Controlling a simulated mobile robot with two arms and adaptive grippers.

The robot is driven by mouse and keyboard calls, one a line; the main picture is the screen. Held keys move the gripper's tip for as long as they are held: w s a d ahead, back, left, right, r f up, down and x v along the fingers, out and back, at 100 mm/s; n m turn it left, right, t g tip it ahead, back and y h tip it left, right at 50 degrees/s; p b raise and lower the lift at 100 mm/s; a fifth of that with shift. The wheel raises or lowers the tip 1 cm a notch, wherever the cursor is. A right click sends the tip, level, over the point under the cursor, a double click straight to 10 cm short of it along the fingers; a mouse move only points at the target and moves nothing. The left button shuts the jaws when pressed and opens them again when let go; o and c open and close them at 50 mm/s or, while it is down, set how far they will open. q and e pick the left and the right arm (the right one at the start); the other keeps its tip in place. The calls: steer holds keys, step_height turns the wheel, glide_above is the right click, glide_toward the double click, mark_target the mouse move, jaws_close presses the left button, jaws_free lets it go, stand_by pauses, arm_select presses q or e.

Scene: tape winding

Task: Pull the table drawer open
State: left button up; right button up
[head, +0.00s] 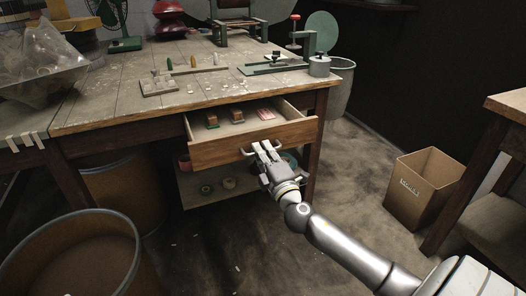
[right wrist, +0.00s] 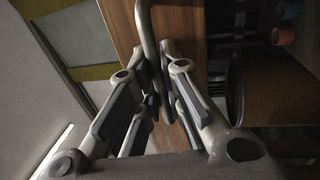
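The table drawer (head: 222,152) stands pulled out from under the wooden workbench top (head: 110,92), and its inside shows. It holds small wooden blocks (head: 212,121) and a red-and-white item (head: 265,114). My right gripper (head: 264,149) is at the drawer's front. In the right wrist view, its fingers (right wrist: 160,92) close from both sides on the metal drawer handle (right wrist: 147,25), against the brown drawer front (right wrist: 178,22). The handle is partly hidden by the fingers. My left gripper is not in view.
A cardboard box (head: 428,184) stands on the floor at right, near another table (head: 511,103). Round bins (head: 80,258) stand at lower left. A lower shelf (head: 240,183) with rolls sits under the drawer.

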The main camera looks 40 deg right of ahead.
steer(key=o, duration=0.4)
steer(key=shift+s, duration=0.1)
steer(key=v, duration=1.1)
steer(key=shift+s+a+f, duration=0.1)
steer(key=shift+s+f, duration=0.05)
steer(key=shift+s, duration=0.25)
steer(key=shift+a, duration=0.1)
